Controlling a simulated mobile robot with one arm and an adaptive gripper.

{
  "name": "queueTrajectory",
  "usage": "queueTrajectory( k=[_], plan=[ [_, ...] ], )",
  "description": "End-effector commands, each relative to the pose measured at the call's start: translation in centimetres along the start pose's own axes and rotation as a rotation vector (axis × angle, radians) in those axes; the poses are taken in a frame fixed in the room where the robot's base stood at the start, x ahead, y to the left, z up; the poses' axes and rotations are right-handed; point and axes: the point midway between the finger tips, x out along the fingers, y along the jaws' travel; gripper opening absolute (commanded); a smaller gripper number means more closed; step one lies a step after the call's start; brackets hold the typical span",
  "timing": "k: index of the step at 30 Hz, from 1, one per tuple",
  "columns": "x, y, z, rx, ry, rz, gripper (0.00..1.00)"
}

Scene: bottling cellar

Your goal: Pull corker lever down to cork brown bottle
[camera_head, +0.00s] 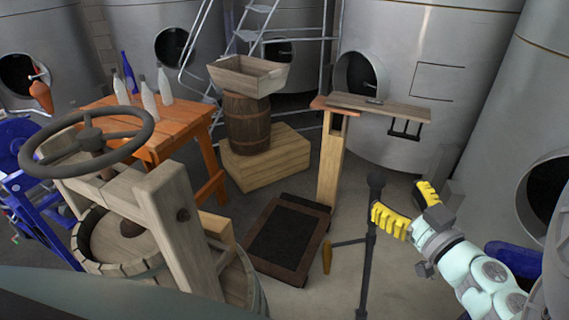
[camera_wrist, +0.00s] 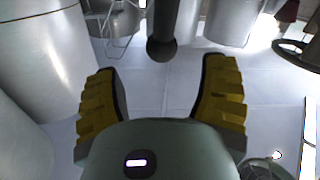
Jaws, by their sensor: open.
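A dark upright post (camera_head: 369,245) with a ball-shaped top stands in front of my gripper. A side arm with a wooden grip (camera_head: 327,258) sticks out to its left; I cannot tell for sure which part is the corker lever. In the wrist view the dark rod and its ball end (camera_wrist: 161,48) show between and beyond my fingertips. My gripper (camera_head: 397,195) has yellow ridged fingers, spread wide and empty, just right of the post's top. It also shows in the wrist view (camera_wrist: 163,66). I cannot make out a brown bottle.
A platform scale (camera_head: 322,245) with a wooden column stands left of the post. A wooden press with a handwheel (camera_head: 150,130) fills the left front. An orange table (camera_head: 185,125) holds several bottles. A barrel (camera_head: 248,125) stands on a crate (camera_head: 265,165). Steel tanks (camera_head: 425,50) close off the back and right.

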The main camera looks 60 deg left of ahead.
Motion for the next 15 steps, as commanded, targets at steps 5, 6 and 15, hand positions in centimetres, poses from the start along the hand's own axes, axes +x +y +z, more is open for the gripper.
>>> queueTrajectory(
  k=[5,6,15],
  plan=[
    [1.3,0.5,-0.5,-0.002,-0.003,0.010,0.72],
    [1.4,0.7,-0.5,-0.004,-0.003,0.015,0.72],
    [3.0,0.6,-0.5,-0.005,-0.002,0.010,0.72]
  ],
)
